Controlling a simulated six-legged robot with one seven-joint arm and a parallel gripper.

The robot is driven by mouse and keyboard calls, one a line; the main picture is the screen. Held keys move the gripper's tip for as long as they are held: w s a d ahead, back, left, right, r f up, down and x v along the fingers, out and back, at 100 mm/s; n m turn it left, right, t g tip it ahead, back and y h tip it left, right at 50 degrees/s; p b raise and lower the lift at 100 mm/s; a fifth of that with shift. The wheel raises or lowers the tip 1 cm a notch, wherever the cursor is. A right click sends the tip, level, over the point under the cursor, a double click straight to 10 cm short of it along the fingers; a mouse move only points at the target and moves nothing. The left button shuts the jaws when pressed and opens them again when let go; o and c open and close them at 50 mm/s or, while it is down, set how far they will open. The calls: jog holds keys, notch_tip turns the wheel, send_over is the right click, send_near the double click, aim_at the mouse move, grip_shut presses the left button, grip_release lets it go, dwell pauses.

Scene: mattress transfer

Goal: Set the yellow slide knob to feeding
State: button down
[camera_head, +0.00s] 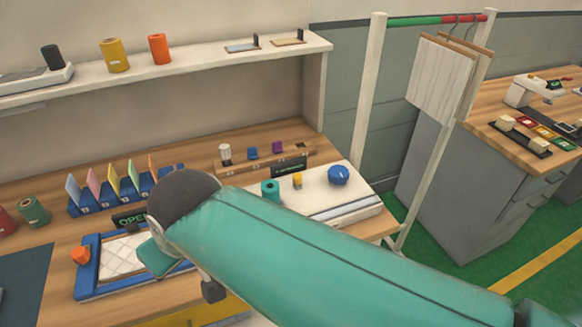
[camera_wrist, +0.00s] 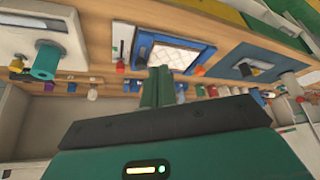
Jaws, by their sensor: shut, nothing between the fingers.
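A small yellow knob (camera_head: 297,180) stands on the white machine (camera_head: 325,203) to the right of the arm, between a teal cylinder (camera_head: 270,190) and a round blue knob (camera_head: 338,175). No feeding mark is legible. In the wrist view a small yellow piece (camera_wrist: 16,65) shows beside the teal cylinder (camera_wrist: 45,62) at the upper left. My gripper (camera_head: 155,258) is over the blue-framed tray, left of the machine and apart from the yellow knob. In the wrist view its green fingers (camera_wrist: 158,86) are together, with nothing between them.
The blue-framed tray (camera_head: 85,270) holds a white quilted pad and has an orange knob (camera_head: 81,255). Colored cards (camera_head: 113,182) stand in a blue rack behind it. A shelf (camera_head: 200,67) runs above the bench. A hanging rack (camera_head: 370,90) stands right of the bench.

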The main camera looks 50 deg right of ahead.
jog(key=w+d+m, duration=0.1)
jog(key=w+d, duration=0.1)
jog(key=d, duration=0.7)
jog(key=w+d+f+m+g+h, duration=0.1)
jog(key=w+d, duration=0.2)
jog(key=d, duration=0.7)
jog(key=w+d+m+g, duration=0.1)
jog(key=w+d, duration=0.1)
jog(key=d, duration=0.7)
jog(key=shift+w+d+f+h, duration=0.25)
jog(key=shift+f+h, duration=0.05)
jog(key=m, duration=0.1)
send_over(297, 182)
jog(key=shift+s+d+f, duration=0.1)
jog(key=shift+d+f, duration=0.1)
jog(key=shift+f, duration=0.4)
jog(key=shift+s+d+f, duration=0.1)
jog(key=shift+d+f, duration=0.1)
jog(key=shift+f, duration=0.4)
jog(key=x, duration=1)
jog(key=shift+a, duration=0.15)
